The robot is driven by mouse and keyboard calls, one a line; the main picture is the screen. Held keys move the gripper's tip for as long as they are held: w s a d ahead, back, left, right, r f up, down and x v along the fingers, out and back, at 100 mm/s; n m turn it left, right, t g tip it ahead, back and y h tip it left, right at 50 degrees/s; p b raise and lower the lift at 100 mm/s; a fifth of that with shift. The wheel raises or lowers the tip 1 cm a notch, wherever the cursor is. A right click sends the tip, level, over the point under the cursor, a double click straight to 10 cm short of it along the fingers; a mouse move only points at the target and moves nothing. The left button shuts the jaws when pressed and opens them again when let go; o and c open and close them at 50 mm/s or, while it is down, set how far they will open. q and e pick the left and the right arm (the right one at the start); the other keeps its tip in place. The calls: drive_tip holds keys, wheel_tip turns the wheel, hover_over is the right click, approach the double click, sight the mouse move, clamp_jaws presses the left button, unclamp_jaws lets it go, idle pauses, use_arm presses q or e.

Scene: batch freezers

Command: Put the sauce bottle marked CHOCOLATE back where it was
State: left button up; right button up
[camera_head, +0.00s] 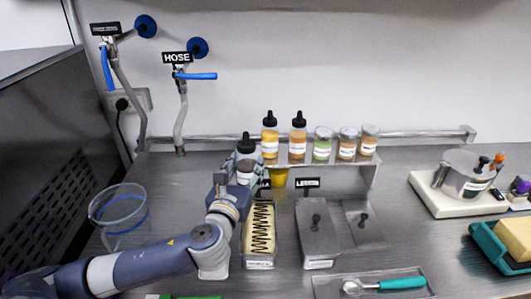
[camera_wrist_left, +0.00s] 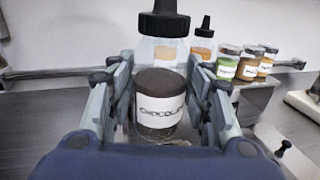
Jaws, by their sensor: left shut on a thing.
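The sauce bottle marked CHOCOLATE (camera_wrist_left: 160,100) is upright, with a black nozzle cap, dark brown sauce and a white label. My left gripper (camera_wrist_left: 160,110) is shut on it, one finger on each side. My right gripper is not in view.
An orange-yellow bottle (camera_head: 270,138) and an orange bottle (camera_head: 299,139) stand on the shelf, then several jars (camera_head: 347,146). A pan with decorated ice cream (camera_head: 259,232) and lidded pans (camera_head: 318,228) are in front. A clear pitcher (camera_head: 120,213) stands left.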

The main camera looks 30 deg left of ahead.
use_arm(q)
drive_tip(key=w, duration=0.1)
drive_tip(key=w+a+r, duration=0.1)
drive_tip(key=w, duration=0.1)
drive_tip(key=shift+w+a+r, duration=0.1)
drive_tip(key=shift+a+r, duration=0.15)
drive_tip(key=w+a+f+p, duration=0.1)
drive_tip(key=w+a, duration=0.1)
drive_tip(key=w, duration=0.2)
drive_tip(key=w+a+f+p, duration=0.1)
drive_tip(key=w+a+f, duration=0.1)
drive_tip(key=w+a, duration=0.1)
drive_tip(key=w+a+f+p, duration=0.1)
drive_tip(key=w+a+f, duration=0.1)
drive_tip(key=w, duration=0.3)
drive_tip(key=shift+w+a, duration=0.1)
drive_tip(key=shift+a, duration=0.25)
drive_tip(key=shift+f, duration=0.15)
drive_tip(key=o, duration=1.1)
drive_tip(key=shift+f, duration=0.1)
